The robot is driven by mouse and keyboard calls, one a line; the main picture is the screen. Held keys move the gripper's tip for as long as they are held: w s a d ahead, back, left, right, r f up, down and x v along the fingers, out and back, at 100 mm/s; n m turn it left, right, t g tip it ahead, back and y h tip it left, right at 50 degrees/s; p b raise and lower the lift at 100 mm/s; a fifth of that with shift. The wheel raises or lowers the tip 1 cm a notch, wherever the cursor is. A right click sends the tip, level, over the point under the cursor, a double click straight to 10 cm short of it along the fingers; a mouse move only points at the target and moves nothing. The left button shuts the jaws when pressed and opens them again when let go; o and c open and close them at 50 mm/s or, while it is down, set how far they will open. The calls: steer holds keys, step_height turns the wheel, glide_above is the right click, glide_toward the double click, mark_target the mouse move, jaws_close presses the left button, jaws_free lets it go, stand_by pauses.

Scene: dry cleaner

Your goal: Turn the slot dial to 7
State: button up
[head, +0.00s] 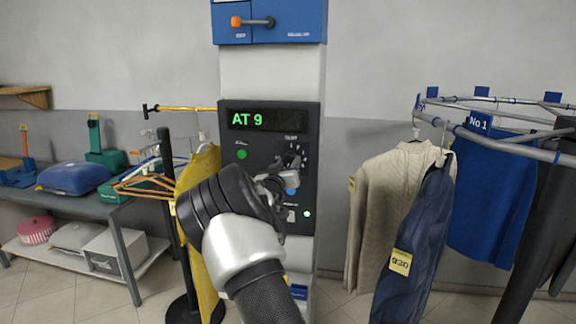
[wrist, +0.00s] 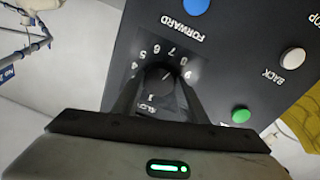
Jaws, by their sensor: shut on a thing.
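The slot dial (wrist: 158,82) is a dark round knob on the black control panel (head: 240,180), with white numbers in an arc around it. In the wrist view the panel appears upside down. A short light mark on the knob points up and right, toward the higher numbers; the exact number is unclear. My gripper (wrist: 160,98) is shut on the dial, one dark finger on each side. In the head view my gripper (head: 277,180) is at the panel and covers part of the dial area. The green display (head: 248,119) reads "AT 9".
The panel has a blue FORWARD button (wrist: 195,6), a white BACK button (wrist: 292,58) and a green button (wrist: 241,115) near the dial. An orange-tipped lever (head: 250,22) is above. Garments hang on a curved rail (head: 500,142) at right. A shelf table (head: 110,207) stands at left.

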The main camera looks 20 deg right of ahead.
steer(key=shift+n, duration=1.8)
steer(key=shift+n+t, duration=0.3)
steer(key=o, duration=1)
steer(key=shift+o, duration=0.2)
steer(key=b+v, duration=0.2)
steer(key=v, duration=1.5)
steer(key=shift+s+b, duration=0.3)
steer(key=shift+r, duration=0.1)
